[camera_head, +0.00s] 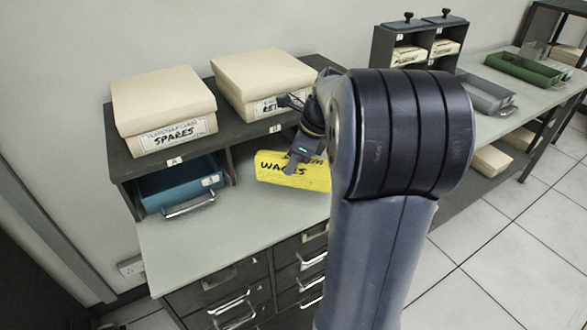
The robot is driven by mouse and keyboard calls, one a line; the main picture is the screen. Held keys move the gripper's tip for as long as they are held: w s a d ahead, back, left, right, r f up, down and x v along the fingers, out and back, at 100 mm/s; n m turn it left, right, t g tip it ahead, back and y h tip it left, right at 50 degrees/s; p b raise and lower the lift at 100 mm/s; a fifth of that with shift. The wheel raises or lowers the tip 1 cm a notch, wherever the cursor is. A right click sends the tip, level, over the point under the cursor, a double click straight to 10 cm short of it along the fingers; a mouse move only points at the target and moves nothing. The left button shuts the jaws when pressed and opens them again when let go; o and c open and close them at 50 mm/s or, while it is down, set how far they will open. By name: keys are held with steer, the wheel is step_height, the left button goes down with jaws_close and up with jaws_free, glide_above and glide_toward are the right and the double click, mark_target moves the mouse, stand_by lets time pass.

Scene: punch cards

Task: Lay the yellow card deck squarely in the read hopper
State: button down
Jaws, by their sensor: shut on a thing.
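The yellow card deck (316,178) is marked "WAGES" in black on its side. It is at the front of the dark shelf unit, above or on the pale bench top; I cannot tell if it touches the bench. My gripper (291,166) comes down onto the deck from above and is shut on it near its middle. My arm hides what lies to the right of the deck. I cannot tell for sure which thing is the read hopper.
A blue tray (181,187) sits in the left cubby. Boxes marked "SPARES" (164,100) and another (262,79) stand on the shelf. A grey tray (485,94) and a green tray (522,69) lie on the right bench beside a dark rack (383,48). Bare bench (215,235) lies in front.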

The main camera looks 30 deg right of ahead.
step_height(320, 180, up, 15)
steer(key=p, duration=0.2)
